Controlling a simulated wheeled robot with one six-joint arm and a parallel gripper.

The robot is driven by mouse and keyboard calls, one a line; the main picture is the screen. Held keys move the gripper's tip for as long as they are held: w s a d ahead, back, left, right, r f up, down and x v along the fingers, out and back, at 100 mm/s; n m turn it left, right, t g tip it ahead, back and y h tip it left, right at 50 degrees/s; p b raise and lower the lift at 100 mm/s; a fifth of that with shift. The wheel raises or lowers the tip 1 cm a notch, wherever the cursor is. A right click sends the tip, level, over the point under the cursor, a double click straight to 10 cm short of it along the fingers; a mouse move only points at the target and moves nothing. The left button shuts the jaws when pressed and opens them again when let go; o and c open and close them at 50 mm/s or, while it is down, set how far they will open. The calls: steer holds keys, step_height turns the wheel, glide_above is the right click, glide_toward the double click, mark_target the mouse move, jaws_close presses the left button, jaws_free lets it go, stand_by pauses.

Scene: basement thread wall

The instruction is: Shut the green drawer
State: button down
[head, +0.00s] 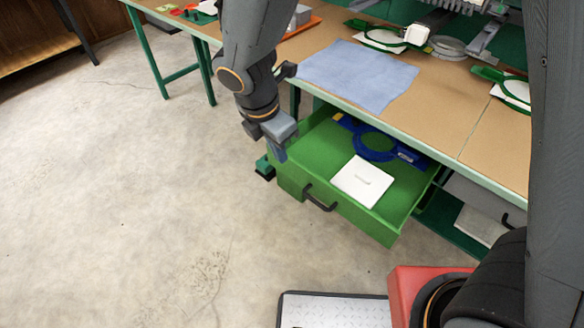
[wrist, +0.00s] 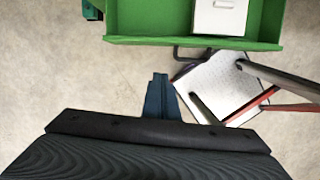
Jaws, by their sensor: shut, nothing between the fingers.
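The green drawer (head: 322,196) is pulled out from under the workbench in the head view. Its dark handle (head: 318,199) is on the front panel. Inside lie a white square item (head: 362,181) and a blue ring-shaped tool (head: 376,147). My gripper (head: 279,150) points down at the drawer's left front corner in the head view, and I cannot tell whether it touches. In the wrist view the gripper (wrist: 158,84) is shut and empty, apart from the drawer's green front wall (wrist: 180,41) in the picture.
The workbench (head: 440,110) stands above the drawer, with a blue cloth (head: 360,74) and green hoops on top. The concrete floor (head: 130,190) is clear on the left.

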mark_target(293, 164)
steer(key=shift+n, duration=0.6)
steer(key=shift+w+d+f, duration=0.45)
steer(key=shift+w+f, duration=0.35)
steer(key=shift+f, duration=0.9)
steer(key=shift+w+d+f, duration=0.4)
steer(key=shift+w+f, duration=0.45)
steer(key=shift+f, duration=0.9)
steer(key=shift+w+d+f, duration=0.45)
steer(key=shift+w+f, duration=0.35)
steer(key=shift+f, duration=0.9)
